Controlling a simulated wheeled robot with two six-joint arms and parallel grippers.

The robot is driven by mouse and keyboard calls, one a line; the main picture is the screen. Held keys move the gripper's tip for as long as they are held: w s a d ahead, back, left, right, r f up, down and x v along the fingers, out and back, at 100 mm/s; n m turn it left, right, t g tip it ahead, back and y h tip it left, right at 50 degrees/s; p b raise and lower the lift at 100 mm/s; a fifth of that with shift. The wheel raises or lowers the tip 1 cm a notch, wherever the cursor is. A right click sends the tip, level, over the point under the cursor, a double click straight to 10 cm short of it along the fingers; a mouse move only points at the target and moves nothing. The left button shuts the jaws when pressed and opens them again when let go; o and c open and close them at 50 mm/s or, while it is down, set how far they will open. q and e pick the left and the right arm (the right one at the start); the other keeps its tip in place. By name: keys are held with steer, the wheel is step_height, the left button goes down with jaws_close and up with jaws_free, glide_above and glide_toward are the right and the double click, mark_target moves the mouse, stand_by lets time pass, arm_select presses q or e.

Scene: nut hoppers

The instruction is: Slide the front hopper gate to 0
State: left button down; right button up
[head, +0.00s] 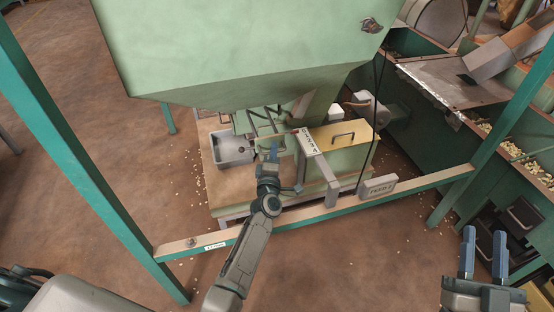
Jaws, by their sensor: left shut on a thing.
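The front hopper (240,50) is a large pale green bin that fills the top middle of the head view. Under its lower edge are thin rods and a small yellowish gate plate (287,143). A white scale strip (308,142) with dark marks stands just right of it; its figures are too small to read. My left gripper (272,152) is under the hopper at the gate, with blue fingertips shut on the gate's front part, which the fingers mostly hide. The gate's exact setting cannot be told. My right gripper (483,252) is open and empty at the lower right.
A grey metal tray (233,149) sits left of the gate. A green box with a yellow lid (343,134) and handle stands to the right. Nuts lie scattered on the floor.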

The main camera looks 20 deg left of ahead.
arm_select(q)
steer(key=shift+w+a+r, duration=0.15)
steer(key=shift+w+a, duration=0.1)
steer(key=shift+w, duration=0.15)
arm_select(e)
steer(key=shift+s+d+r, duration=0.1)
arm_select(q)
steer(key=c, duration=1.5)
jaws_free()
steer(key=shift+c, duration=0.2)
steer(key=shift+f, duration=0.2)
